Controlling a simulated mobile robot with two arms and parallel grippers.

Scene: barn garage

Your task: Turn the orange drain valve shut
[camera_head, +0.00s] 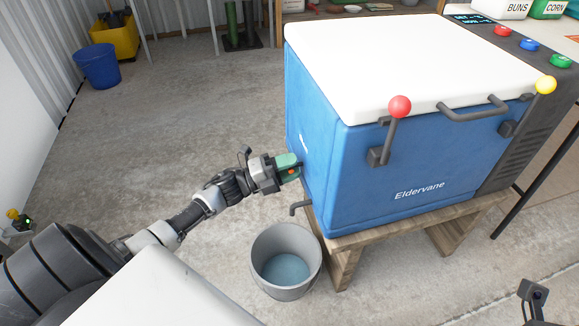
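A blue cooler box (345,165) with a white lid (370,60) stands on a wooden stand. A small orange piece (292,171), which looks like the drain valve, shows low on its left side, mostly hidden by my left gripper. My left gripper (288,168), with green fingers, is right at this orange piece, one finger above and one below. Whether the fingers press on it cannot be told. A grey drain spout (299,207) sticks out below the gripper. My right gripper is not in view; only a dark part of my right arm shows at bottom right.
A grey bucket (314,269) with some water stands on the floor under the spout. The wooden stand (342,262) is close to its right. Red- and yellow-knobbed levers are on the cooler's front. The concrete floor to the left is clear up to a blue bucket (97,68).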

